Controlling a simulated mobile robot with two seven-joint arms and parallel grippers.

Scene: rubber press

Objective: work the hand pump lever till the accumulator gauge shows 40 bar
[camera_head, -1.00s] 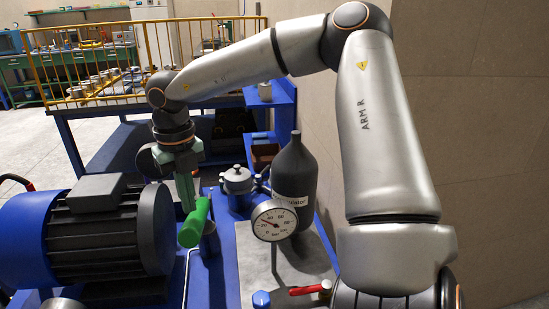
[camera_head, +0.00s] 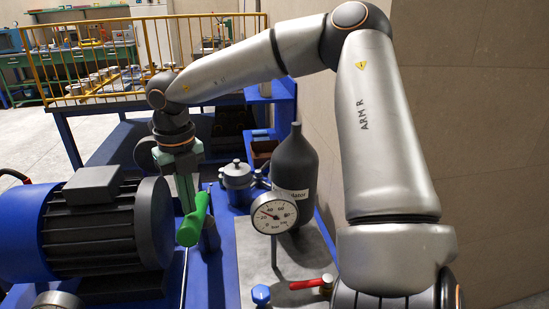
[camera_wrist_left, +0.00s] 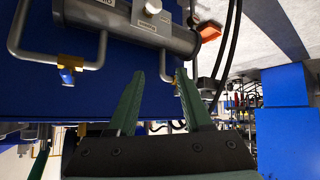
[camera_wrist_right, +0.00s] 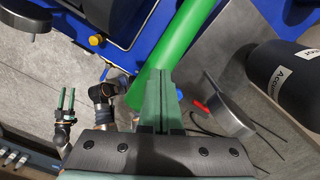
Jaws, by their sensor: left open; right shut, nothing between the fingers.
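The green pump lever handle (camera_head: 194,218) stands tilted in the head view, between the motor and the gauge. It crosses the right wrist view (camera_wrist_right: 182,32) diagonally. The accumulator gauge (camera_head: 274,213) is white with a red needle. The needle points up and left, apparently between 20 and 40; I cannot read it exactly. The dark accumulator bottle (camera_head: 293,170) stands behind it. My right gripper (camera_head: 189,208) is shut with nothing between its fingers, its tips against or just beside the handle; I cannot tell which. My left gripper (camera_wrist_left: 160,78) is open and empty near grey pipework, outside the head view.
A blue and black motor (camera_head: 105,225) fills the left. A lidded grey pot (camera_head: 237,175) stands behind the gauge. A red-handled valve (camera_head: 306,284) and a blue knob (camera_head: 261,295) are at the front. A yellow railing (camera_head: 90,60) and benches are behind. A wall closes the right.

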